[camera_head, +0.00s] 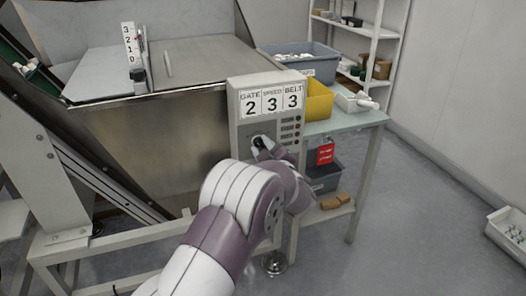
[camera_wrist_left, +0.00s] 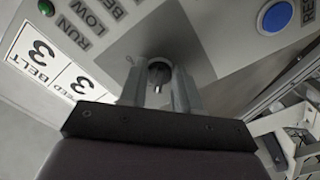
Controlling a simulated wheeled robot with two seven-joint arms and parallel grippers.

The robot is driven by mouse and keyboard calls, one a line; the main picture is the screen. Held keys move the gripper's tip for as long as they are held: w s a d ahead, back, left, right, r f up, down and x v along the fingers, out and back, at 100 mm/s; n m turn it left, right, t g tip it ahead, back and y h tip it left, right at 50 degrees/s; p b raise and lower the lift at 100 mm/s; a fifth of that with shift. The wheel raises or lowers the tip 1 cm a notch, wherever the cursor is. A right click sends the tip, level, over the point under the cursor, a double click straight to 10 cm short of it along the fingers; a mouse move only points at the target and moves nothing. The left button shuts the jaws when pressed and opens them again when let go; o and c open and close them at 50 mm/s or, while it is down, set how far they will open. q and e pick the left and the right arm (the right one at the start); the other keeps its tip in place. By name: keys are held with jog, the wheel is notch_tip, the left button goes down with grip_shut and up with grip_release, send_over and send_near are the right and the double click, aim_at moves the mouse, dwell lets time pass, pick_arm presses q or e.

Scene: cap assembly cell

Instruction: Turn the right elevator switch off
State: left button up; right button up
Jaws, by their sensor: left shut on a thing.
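The control panel (camera_head: 238,118) stands at the front of the steel hopper and reads gate 2, speed 3, belt 3. A dark round switch knob (camera_head: 257,141) sits on its lower left face. My left gripper (camera_head: 265,147) is at this knob, and its wrist hides part of the panel below. In the left wrist view, the two fingers of my left gripper (camera_wrist_left: 160,88) are shut on the switch knob (camera_wrist_left: 159,70), one on each side. The knob's exact setting cannot be read. My right gripper is out of view.
A blue button (camera_wrist_left: 277,15) and a green lamp (camera_wrist_left: 46,8) are on the panel face near the fingers. A yellow bin (camera_head: 318,100) and a grey bin (camera_head: 300,60) stand on the table right of the panel. A red tag (camera_head: 325,154) hangs below.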

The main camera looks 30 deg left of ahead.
pick_arm(q)
jog(key=shift+f, duration=0.1)
dwell(0.4)
jog(key=o, duration=1)
jog(key=shift+d, duration=0.1)
jog(key=p+v, duration=0.2)
jog(key=v, duration=1)
jog(key=shift+s+d+p, duration=0.15)
jog(key=shift+s+p, duration=0.15)
